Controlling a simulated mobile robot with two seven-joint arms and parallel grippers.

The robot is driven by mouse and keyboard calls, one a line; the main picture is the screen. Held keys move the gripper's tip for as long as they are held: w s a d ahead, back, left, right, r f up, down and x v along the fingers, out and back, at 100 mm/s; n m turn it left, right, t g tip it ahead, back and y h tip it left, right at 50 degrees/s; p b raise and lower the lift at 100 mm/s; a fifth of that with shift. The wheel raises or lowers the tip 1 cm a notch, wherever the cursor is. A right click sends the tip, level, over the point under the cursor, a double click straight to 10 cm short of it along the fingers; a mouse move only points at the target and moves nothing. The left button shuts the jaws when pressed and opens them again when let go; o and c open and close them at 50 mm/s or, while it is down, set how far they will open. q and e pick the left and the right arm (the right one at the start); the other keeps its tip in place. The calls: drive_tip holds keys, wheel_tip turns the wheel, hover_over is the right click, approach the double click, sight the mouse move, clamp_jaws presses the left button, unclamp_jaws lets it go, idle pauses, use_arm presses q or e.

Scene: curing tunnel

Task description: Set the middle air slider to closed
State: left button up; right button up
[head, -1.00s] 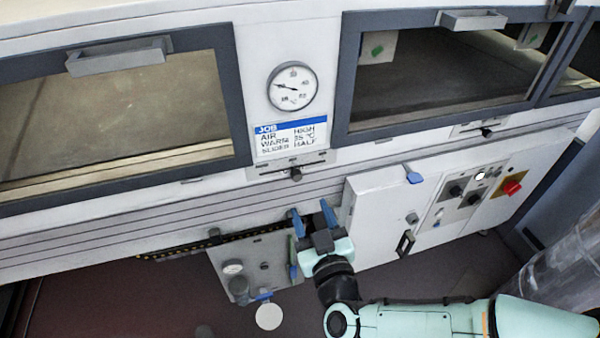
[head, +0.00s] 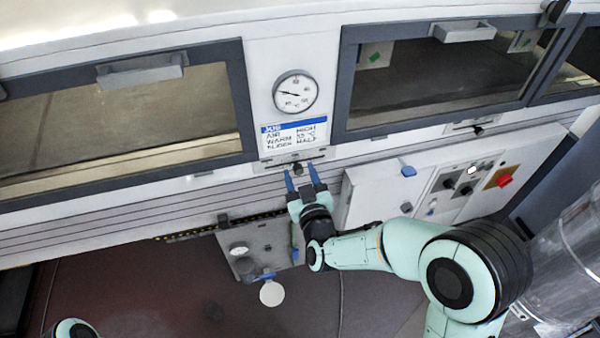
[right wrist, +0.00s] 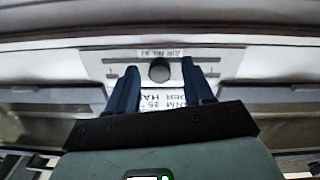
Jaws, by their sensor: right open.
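The middle air slider is a dark round knob (head: 297,169) on a pale slotted plate, under the job card (head: 293,136). In the right wrist view the knob (right wrist: 159,70) sits near the middle of its slot. My right gripper (head: 300,174) is open, with its blue fingers pointing up at the plate. In the right wrist view the fingers stand either side of the knob, with gaps to both; I cannot tell whether the tips reach as deep as the knob. My left gripper is not in view.
A round gauge (head: 295,91) is above the card. Another slider knob (head: 478,131) is to the right. A white cabinet (head: 372,198) with a blue latch and a red switch (head: 503,181) juts out at the right. A grey panel (head: 262,246) hangs below.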

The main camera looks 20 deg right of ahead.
sight(266, 168)
drive_tip(key=shift+w, duration=0.35)
clamp_jaws()
drive_tip(key=a, duration=0.7)
drive_tip(key=shift+w+a, duration=0.2)
drive_tip(key=shift+w, duration=0.05)
unclamp_jaws()
drive_tip(key=shift+a, duration=0.1)
